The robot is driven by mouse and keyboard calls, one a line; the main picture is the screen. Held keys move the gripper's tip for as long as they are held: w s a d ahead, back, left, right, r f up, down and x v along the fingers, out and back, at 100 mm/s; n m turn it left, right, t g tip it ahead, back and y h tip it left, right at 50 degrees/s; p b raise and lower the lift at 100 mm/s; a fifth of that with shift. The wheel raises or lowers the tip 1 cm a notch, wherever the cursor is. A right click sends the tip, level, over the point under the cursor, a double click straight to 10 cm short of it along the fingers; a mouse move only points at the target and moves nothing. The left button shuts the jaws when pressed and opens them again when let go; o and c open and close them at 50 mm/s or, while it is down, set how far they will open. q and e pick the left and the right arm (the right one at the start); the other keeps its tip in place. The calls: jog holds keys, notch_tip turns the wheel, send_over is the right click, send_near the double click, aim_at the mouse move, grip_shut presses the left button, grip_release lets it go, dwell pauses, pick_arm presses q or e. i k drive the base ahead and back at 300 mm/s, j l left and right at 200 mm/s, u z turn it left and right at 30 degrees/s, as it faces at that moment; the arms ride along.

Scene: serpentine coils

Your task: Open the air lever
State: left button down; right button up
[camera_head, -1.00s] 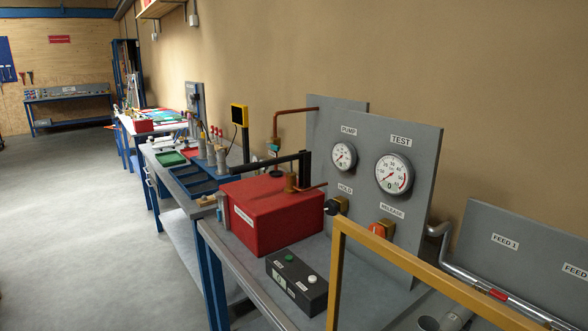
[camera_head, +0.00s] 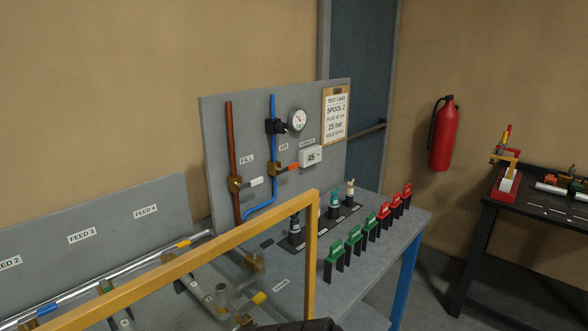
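The air lever (camera_head: 287,168) is a short orange-red handle on a brass valve (camera_head: 272,169). The valve sits on a blue pipe (camera_head: 273,128) on the grey panel, beside the AIR label (camera_head: 283,147). The lever points to the right, across the pipe, slightly tilted up. Nothing touches it. A similar valve with a white lever (camera_head: 256,182) is to its left on a copper pipe (camera_head: 233,140), near the FILL label. No gripper fingers show. A dark shape (camera_head: 298,326) is cut off at the bottom edge; I cannot tell what it is.
A yellow frame (camera_head: 310,255) stands in front of the bench. A gauge (camera_head: 297,120), a display (camera_head: 311,156) and a test card (camera_head: 336,115) are on the panel (camera_head: 215,130). Several green and red clamps (camera_head: 353,242) line the bench's right side. Pipes lie at lower left.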

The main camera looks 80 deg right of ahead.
aim_at(295, 165)
jog(key=z, duration=2.35)
